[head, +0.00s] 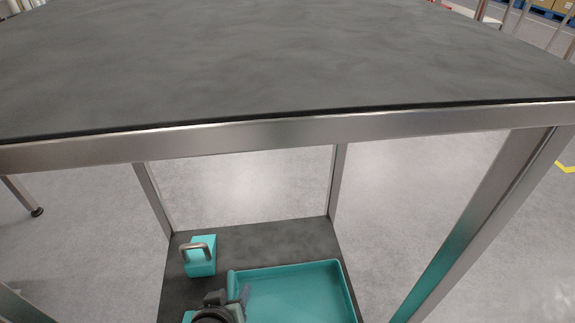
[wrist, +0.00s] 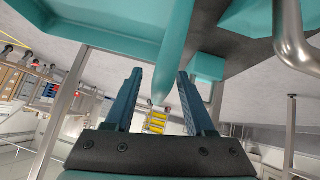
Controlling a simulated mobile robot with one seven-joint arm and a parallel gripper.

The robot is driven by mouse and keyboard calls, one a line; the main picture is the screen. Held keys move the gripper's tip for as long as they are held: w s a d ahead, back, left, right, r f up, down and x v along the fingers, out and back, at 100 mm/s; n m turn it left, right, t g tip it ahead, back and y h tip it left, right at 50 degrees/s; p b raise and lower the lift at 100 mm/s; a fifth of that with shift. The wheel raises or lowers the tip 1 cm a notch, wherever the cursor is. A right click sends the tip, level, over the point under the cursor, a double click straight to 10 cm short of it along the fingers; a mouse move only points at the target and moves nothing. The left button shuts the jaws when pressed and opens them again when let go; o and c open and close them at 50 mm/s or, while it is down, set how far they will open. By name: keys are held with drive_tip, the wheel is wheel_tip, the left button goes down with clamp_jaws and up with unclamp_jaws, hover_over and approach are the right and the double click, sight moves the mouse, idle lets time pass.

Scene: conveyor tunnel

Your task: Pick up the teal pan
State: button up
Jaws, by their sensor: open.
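The teal pan (head: 300,290) is a shallow rectangular tray with raised walls, on the low dark shelf under the grey table; its near end is cut off by the head frame. My gripper (head: 242,294) is at the pan's left wall. In the wrist view the pan (wrist: 90,25) fills the upper left, and its rim lies in line with the gap between the two blue fingers of my gripper (wrist: 160,74). The fingers are open and apart, with nothing clamped. I cannot tell how deep the wall sits between them.
A teal block with a metal handle (head: 203,262) stands on the shelf (head: 270,242) left of the pan, close to my gripper. The grey tabletop (head: 290,60) overhangs the shelf. Metal legs (head: 337,180) stand at its corners. Bare floor lies around.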

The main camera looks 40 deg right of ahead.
drive_tip(key=shift+x, duration=0.8)
drive_tip(key=shift+c, duration=0.2)
drive_tip(key=shift+s, duration=0.1)
clamp_jaws()
idle(0.6)
